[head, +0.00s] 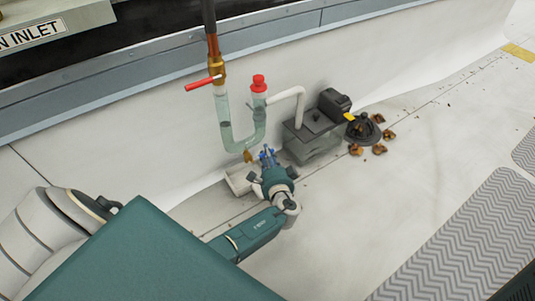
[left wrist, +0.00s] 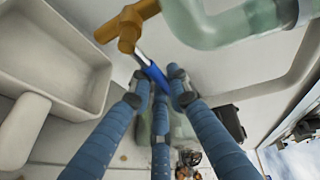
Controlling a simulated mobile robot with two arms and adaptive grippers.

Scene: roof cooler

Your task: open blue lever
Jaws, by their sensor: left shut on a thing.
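The blue lever (left wrist: 155,74) shows in the left wrist view, with a metal stem running up to a brass valve (left wrist: 128,27). The brass valve also shows in the head view (head: 248,156), at the bottom of the clear U-shaped pipe (head: 243,140). My left gripper (head: 267,156) is beside the valve, its fingers closed around the blue lever. In the left wrist view the left gripper's (left wrist: 158,90) blue fingertips hide the lever's lower end. In the head view the lever is hard to tell from the blue fingers. My right gripper is not in view.
A red-handled valve (head: 203,82) and a red cap (head: 258,83) are above. A white tray (left wrist: 50,55) is close beside the gripper. Open floor (head: 400,200) is in front.

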